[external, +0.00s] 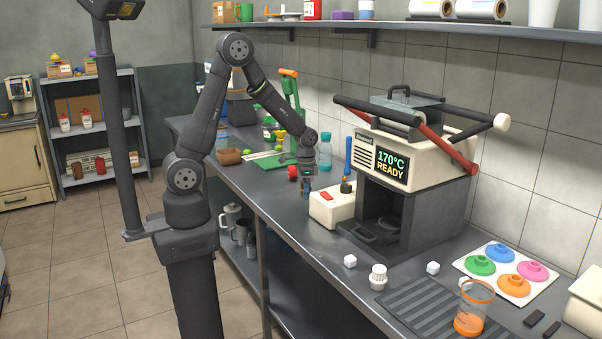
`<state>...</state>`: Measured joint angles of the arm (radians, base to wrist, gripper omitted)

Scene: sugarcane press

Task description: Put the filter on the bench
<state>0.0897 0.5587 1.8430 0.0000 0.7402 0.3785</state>
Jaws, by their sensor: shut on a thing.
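My gripper (307,187) points down over the bench (300,235), left of the press and just behind the white box with a red switch. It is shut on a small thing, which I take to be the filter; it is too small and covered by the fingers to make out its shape. The thing is near bench height, and I cannot tell whether it touches the bench.
The press (418,155) reads "170°C READY". The white switch box (332,204) stands close to my gripper. A red round thing (292,173) lies to its left. White cubes, a colored-disc board (507,270) and an orange-rimmed cup (471,307) are at front right.

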